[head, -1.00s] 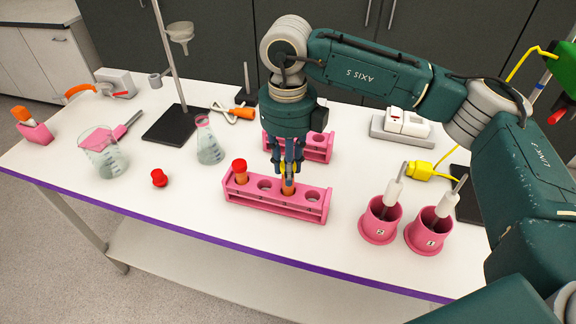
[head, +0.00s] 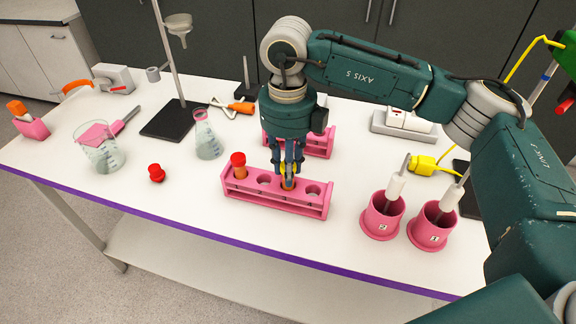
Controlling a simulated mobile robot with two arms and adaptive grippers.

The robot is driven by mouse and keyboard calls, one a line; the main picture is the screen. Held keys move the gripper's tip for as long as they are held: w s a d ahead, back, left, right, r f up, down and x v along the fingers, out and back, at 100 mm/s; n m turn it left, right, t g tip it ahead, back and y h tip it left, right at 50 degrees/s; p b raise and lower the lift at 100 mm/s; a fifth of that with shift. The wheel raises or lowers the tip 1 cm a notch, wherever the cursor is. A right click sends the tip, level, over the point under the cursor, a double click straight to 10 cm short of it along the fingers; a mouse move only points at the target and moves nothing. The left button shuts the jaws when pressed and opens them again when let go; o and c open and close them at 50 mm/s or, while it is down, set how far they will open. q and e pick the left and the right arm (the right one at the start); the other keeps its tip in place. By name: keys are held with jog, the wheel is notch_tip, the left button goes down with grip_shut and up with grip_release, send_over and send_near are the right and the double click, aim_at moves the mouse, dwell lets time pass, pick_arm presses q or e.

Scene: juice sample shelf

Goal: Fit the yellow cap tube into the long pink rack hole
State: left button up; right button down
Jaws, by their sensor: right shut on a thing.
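The long pink rack (head: 275,203) stands near the table's front edge. A red-capped tube (head: 238,165) stands in its leftmost hole. My right gripper (head: 288,178) points down over the third hole from the left. It is shut on the yellow cap tube (head: 288,184), of which a bit of yellow and orange shows between and below the fingers. The tube's lower part is at or in that hole; the fingers and rack hide how deep. The second hole (head: 264,180) and the rightmost hole (head: 312,190) look empty. My left gripper is out of view.
Another pink rack (head: 322,146) stands behind my right gripper. Pink cups (head: 381,222) with tools stand to the right. A flask (head: 207,140), a loose red cap (head: 157,173) and a beaker (head: 105,155) are to the left. The table in front of the rack is clear.

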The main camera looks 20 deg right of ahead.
jog(key=shift+f, duration=0.25)
jog(key=c, duration=1.4)
grip_release()
jog(key=shift+o, duration=0.2)
